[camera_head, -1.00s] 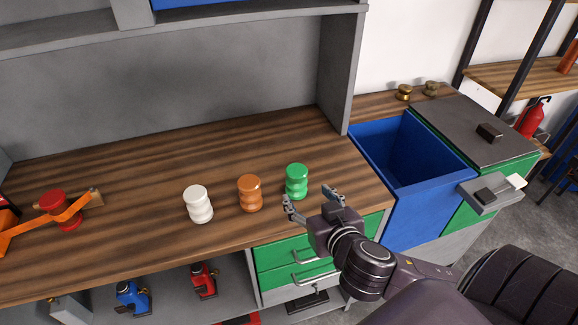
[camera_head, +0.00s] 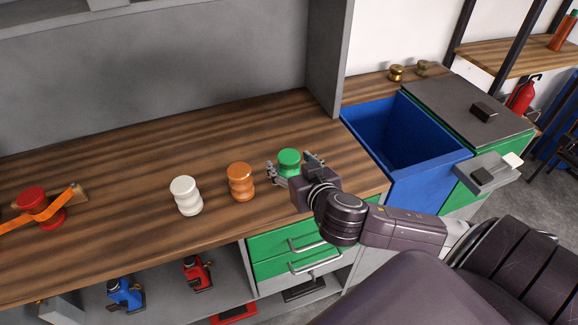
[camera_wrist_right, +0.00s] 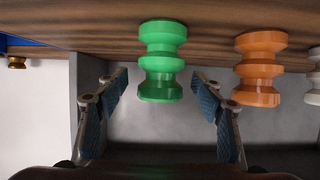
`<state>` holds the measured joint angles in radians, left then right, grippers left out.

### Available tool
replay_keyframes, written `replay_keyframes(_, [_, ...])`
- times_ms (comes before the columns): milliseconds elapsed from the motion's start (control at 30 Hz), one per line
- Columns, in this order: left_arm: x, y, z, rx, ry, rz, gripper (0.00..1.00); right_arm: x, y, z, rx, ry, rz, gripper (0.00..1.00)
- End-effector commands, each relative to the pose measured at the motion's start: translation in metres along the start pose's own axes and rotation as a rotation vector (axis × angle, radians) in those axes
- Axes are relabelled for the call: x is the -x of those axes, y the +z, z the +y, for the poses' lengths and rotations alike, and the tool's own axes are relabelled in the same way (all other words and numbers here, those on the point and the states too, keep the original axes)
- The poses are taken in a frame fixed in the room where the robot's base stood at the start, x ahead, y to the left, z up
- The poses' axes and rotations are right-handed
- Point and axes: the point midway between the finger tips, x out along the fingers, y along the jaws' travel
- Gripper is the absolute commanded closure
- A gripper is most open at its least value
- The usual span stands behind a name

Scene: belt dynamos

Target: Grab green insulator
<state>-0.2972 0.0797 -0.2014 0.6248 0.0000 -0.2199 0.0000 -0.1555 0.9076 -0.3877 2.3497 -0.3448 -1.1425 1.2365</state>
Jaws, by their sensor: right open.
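The green insulator (camera_head: 289,160) stands upright on the wooden bench top, its lower part hidden by my right gripper in the head view. My right gripper (camera_head: 297,168) is open with its fingers on either side of the green insulator. In the right wrist view the green insulator (camera_wrist_right: 161,62) shows between the two spread fingers (camera_wrist_right: 162,100), with gaps to both. An orange insulator (camera_head: 241,182) and a white insulator (camera_head: 186,195) stand to its left in the head view. My left gripper is not in view.
A blue open bin (camera_head: 400,140) is right of the bench. An orange and red belt device (camera_head: 42,207) sits at the far left. Green drawers (camera_head: 285,243) are below the bench edge. The bench behind the insulators is clear.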

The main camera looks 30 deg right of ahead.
Motion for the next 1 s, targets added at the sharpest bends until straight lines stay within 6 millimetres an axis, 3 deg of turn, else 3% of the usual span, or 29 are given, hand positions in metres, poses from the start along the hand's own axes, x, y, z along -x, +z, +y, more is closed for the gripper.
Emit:
replay_keyframes(133, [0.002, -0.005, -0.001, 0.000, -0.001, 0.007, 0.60, -0.011, 0.000, -0.001, 0.000, -0.001, 0.000, 0.39])
replay_keyframes(367, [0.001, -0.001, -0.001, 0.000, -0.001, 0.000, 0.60, -0.012, 0.001, -0.001, -0.001, -0.002, -0.001, 0.39])
replay_keyframes(900, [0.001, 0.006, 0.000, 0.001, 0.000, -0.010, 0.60, -0.012, 0.001, -0.001, -0.001, -0.001, -0.001, 0.96])
replay_keyframes(1000, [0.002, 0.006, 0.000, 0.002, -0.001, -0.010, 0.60, -0.012, -0.001, -0.001, -0.001, -0.002, 0.002, 0.96])
